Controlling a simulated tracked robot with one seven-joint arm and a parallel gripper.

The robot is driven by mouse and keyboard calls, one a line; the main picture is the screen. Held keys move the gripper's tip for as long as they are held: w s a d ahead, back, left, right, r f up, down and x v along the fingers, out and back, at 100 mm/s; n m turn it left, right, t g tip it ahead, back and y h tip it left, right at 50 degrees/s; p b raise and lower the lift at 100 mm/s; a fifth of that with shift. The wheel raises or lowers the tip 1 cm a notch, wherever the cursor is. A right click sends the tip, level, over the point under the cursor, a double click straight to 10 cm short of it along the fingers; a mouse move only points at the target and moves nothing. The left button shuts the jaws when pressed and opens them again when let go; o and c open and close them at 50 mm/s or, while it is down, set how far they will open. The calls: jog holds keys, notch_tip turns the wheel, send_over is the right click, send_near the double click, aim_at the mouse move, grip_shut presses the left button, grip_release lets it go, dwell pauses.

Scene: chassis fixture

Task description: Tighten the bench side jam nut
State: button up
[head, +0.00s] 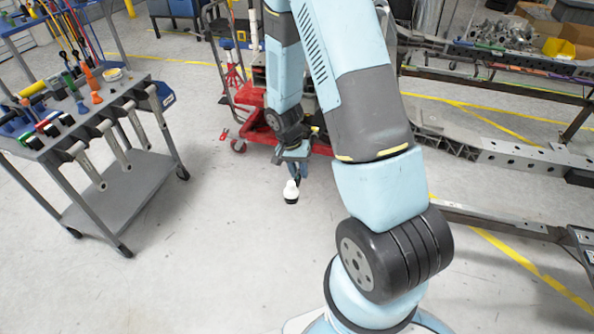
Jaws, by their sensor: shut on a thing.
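My gripper (298,170) hangs at the end of my blue arm, in the middle of the head view, above the open floor. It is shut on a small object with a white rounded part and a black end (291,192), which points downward. My arm and gripper hide part of this object, and I cannot tell exactly what it is. I cannot make out a jam nut at this size.
A grey tool cart (125,190) stands at the left, with tools on top and wrenches hung along its edge. A red wheeled cart (255,125) stands behind my gripper. Another rail (490,218) lies lower right. The floor at centre left is clear.

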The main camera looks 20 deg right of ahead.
jog(key=shift+a, duration=0.1)
jog(key=shift+c, duration=1.4)
jog(key=shift+a, duration=0.2)
grip_shut()
jog(key=shift+w+d, duration=0.1)
jog(key=shift+w+a+f+g+h, duration=0.2)
jog(key=shift+f+g+h, duration=0.15)
jog(key=shift+g+h, duration=1.5)
jog(key=shift+w+a+f+g+h, duration=0.3)
jog(key=shift+g+h, duration=0.9)
jog(key=shift+h, duration=1.15)
jog(key=shift+a+f+g+h, duration=0.1)
jog(key=shift+f+g+h, duration=0.3)
jog(key=shift+g+h, duration=1.45)
jog(key=shift+t+h, duration=0.3)
jog(key=shift+h, duration=0.05)
jog(key=o, duration=0.9)
grip_release()
